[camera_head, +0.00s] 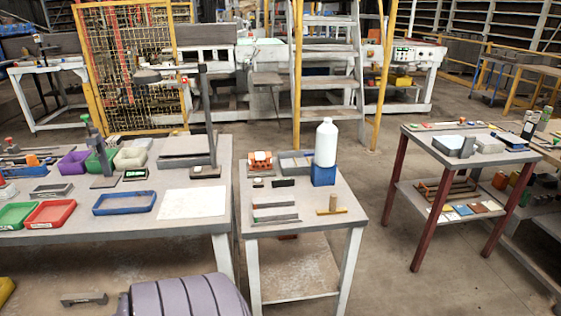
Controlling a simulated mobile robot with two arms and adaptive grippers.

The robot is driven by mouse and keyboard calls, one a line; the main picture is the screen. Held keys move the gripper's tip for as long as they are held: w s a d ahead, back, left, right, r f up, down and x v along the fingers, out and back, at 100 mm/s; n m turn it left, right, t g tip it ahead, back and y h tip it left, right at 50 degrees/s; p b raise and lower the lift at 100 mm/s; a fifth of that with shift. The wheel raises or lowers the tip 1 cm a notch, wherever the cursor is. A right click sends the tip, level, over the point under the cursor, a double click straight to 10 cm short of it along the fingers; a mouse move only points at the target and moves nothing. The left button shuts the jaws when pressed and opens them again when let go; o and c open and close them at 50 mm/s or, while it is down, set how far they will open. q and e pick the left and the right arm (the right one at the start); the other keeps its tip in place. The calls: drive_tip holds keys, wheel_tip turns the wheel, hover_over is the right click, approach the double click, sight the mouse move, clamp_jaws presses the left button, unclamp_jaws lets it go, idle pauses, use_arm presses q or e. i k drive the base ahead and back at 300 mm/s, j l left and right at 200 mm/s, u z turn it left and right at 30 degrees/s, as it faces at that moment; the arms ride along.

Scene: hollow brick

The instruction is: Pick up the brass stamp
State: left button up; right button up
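A small T-shaped, brass-coloured piece (331,207) lies at the front right of the middle table (283,228). It has a flat bar and a short upright part, and it looks like the brass stamp, though it is too small to be sure. Nothing covers it. Neither of my grippers shows in the head view.
Near it are dark flat bars (275,219), an orange hollow brick (260,160) and a white bottle (326,143) on a blue block (323,174). The left table (110,235) holds trays and a white sheet (192,203). A purple ribbed seat (188,298) stands in front.

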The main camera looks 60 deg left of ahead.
sight(332, 209)
drive_tip(key=u, duration=1.6)
